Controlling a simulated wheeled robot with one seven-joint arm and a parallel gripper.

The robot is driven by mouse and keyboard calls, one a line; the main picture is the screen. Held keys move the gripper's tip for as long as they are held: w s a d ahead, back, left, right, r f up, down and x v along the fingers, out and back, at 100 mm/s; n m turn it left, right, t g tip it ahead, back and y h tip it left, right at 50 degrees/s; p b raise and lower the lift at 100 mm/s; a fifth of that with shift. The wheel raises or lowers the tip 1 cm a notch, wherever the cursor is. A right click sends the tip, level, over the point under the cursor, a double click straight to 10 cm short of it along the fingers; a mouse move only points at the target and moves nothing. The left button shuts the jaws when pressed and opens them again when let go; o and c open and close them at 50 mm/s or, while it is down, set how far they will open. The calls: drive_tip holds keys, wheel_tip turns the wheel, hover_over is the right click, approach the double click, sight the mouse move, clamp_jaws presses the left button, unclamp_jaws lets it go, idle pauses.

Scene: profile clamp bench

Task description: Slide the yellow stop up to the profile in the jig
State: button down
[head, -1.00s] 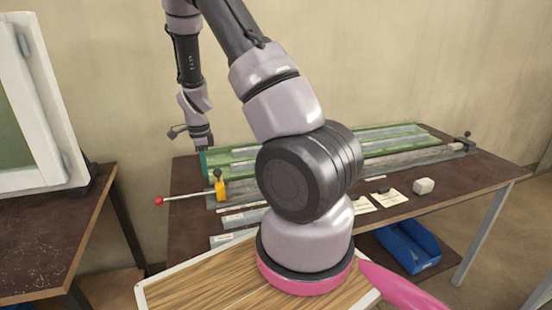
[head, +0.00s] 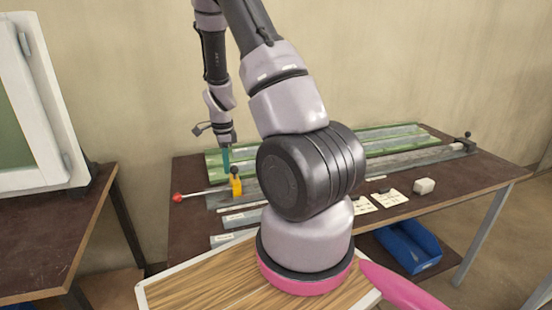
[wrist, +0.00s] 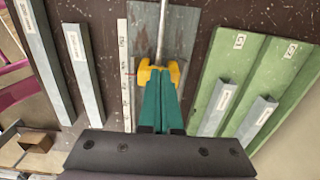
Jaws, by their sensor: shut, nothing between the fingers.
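The yellow stop (head: 237,187) sits upright near the left end of the grey jig (head: 216,203), on a rod with a red ball end (head: 177,197). It also shows in the wrist view (wrist: 143,75), on both sides of my fingertips. My gripper (wrist: 160,76) has teal fingers, shut together with nothing between them, right at the stop; contact seems likely but is partly hidden. In the head view my gripper (head: 226,158) is just behind and left of the stop's top. My arm hides the jig's middle; a light grey piece (head: 460,147) shows near its right end.
A green tray (head: 395,139) with grey profiles lies behind the jig. Labelled profiles (head: 240,218) lie in front. Paper cards (head: 390,199), a white block (head: 424,186) and a black-knobbed end piece (head: 467,137) are to the right. A blue bin (head: 412,250) is below.

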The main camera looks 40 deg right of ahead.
drive_tip(key=s+d, duration=0.3)
drive_tip(key=d, duration=0.9)
drive_tip(key=shift+s+d, duration=0.35)
drive_tip(key=shift+d, duration=0.05)
idle(0.3)
drive_tip(key=shift+a, duration=0.1)
wheel_tip(320, 180, up, 7)
drive_tip(key=a, duration=0.1)
drive_tip(key=shift+w, duration=0.2)
idle(0.8)
drive_tip(key=shift+a+r, duration=0.1)
drive_tip(key=shift+a, duration=0.05)
